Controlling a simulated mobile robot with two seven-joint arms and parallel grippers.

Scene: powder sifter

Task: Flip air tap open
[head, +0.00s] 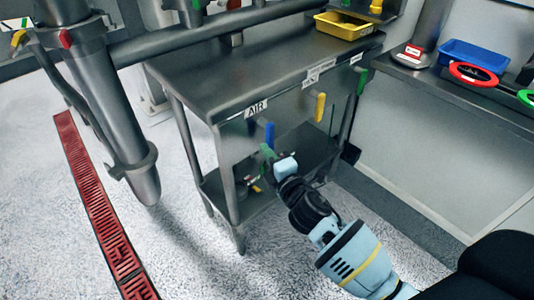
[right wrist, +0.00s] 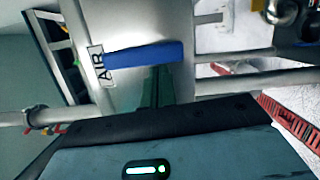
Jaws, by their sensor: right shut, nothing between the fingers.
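The air tap's blue handle (head: 269,134) hangs down under the table edge, just below and right of the white AIR label (head: 256,108). In the right wrist view the blue handle (right wrist: 145,54) stretches sideways from the AIR label (right wrist: 97,66), in a turned picture. My right gripper (head: 267,151) is shut and empty, close to the lower end of the handle. Its dark green fingers (right wrist: 157,88) reach up to the handle's edge in the wrist view. I cannot tell whether they touch it. My left gripper is in neither view.
A yellow handle (head: 320,106) and a green handle (head: 361,82) sit farther right along the metal table (head: 215,75). A yellow tray (head: 343,26) stands on top. A table leg (head: 228,175) is left of my gripper. A red floor grate (head: 95,200) lies farther left.

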